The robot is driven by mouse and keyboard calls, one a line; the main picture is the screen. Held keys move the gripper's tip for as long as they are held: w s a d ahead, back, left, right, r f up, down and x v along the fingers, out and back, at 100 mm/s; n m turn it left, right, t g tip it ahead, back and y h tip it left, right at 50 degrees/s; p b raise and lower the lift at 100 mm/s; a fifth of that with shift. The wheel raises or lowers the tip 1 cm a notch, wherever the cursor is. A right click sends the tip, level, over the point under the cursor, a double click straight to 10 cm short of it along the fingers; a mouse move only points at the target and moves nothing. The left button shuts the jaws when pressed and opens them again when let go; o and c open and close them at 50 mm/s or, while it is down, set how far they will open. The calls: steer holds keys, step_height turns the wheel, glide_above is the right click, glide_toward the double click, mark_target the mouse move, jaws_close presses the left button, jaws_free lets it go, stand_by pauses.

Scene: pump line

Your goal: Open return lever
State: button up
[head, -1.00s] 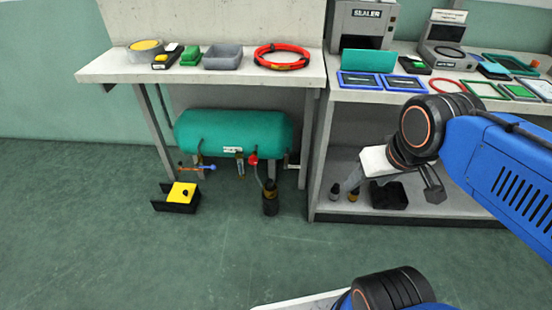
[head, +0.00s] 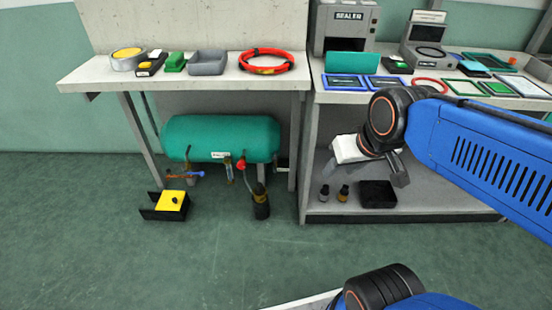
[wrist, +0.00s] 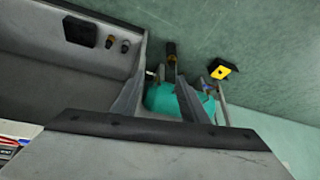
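A teal tank (head: 220,138) lies under the left bench. At its lower left is a small pipe with a blue-ended lever (head: 200,174) and an orange part. A red round knob (head: 240,165) sits at its lower right. Which of these is the return lever I cannot tell. My gripper (head: 400,172) is in front of the right bench's lower shelf, well to the right of the tank. In the wrist view, my gripper's fingers (wrist: 160,95) are apart with nothing held, and the tank (wrist: 160,98) shows beyond them, partly hidden. The levers are not clear there.
A black bottle (head: 260,204) and a yellow-topped black box (head: 172,203) stand on the floor before the tank. The left bench (head: 200,85) overhangs the tank. The right bench's lower shelf (head: 430,202) carries small bottles and a black tray. The floor in front is clear.

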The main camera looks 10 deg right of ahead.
steer(key=w+a+f+m+t, duration=0.2)
steer(key=w+a+f, duration=0.2)
steer(key=w, duration=0.7)
steer(key=w+a+f+m+t, duration=0.1)
steer(key=w+a+f, duration=0.3)
steer(key=w, duration=0.8)
steer(key=w+a+f+m+t, duration=0.25)
steer(key=w+f, duration=0.25)
steer(key=w, duration=0.6)
steer(key=w+a+f+m+h, duration=0.1)
steer(key=w+f+h, duration=0.1)
steer(key=w+f, duration=0.35)
steer(key=m+t+h, duration=0.2)
steer(key=t+h, duration=0.1)
steer(key=h, duration=0.1)
glide_toward(275, 164)
step_height(275, 164, up, 6)
steer(key=w+a, duration=0.1)
steer(key=a, duration=0.2)
steer(key=s+f+n+t+h, duration=0.1)
steer(key=s+f+t+h, duration=0.1)
steer(key=s+f, duration=0.3)
steer(key=x, duration=1.8)
steer(key=shift+w+d+f, duration=0.2)
steer(key=shift+w+d, duration=0.1)
jaws_close()
